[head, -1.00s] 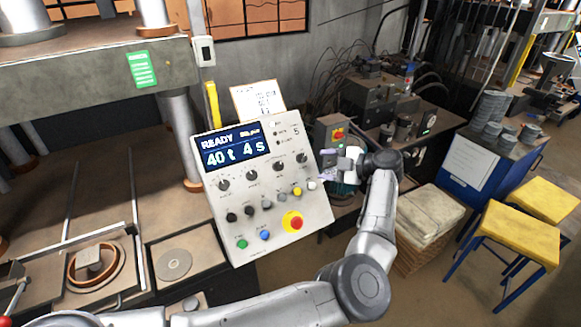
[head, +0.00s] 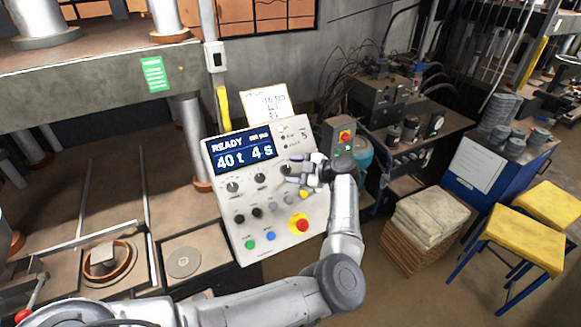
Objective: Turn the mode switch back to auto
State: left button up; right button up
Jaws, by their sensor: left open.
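The control panel (head: 280,226) stands tilted in the middle, its display (head: 240,152) reading READY, 40 t and 4 s. Below the display is a row of dark rotary knobs, with one knob (head: 232,187) at the left and another (head: 260,178) beside it. I cannot read which is the mode switch. My left gripper (head: 293,172) is open at the right end of the knob row, close over the panel face. It hides the rightmost knobs; I cannot tell whether it touches one. My right gripper is not in view.
A red emergency stop (head: 302,225) on yellow and green and blue buttons sit low on the panel. A press bed with a round die (head: 106,262) lies left. Stacked sacks (head: 430,218) and yellow stools (head: 522,240) stand right.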

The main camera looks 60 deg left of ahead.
pick_arm(q)
jog(key=shift+x, duration=0.85)
jog(key=c, duration=0.9)
jog(key=shift+o, duration=0.2)
jog(key=n+h+b, duration=0.1)
jog(key=n+b, duration=0.1)
jog(key=b, duration=0.1)
jog(key=shift+w+f+n+h, duration=0.1)
jog(key=shift+f+n+h, duration=0.05)
jog(key=shift+n+h, duration=0.25)
jog(key=shift+a+n+h+b, duration=0.1)
jog(key=shift+n+h+b, duration=0.2)
jog(key=shift+n+b, duration=0.25)
jog(key=shift+r, duration=0.25)
jog(key=o, duration=0.9)
jog(key=shift+c, duration=0.2)
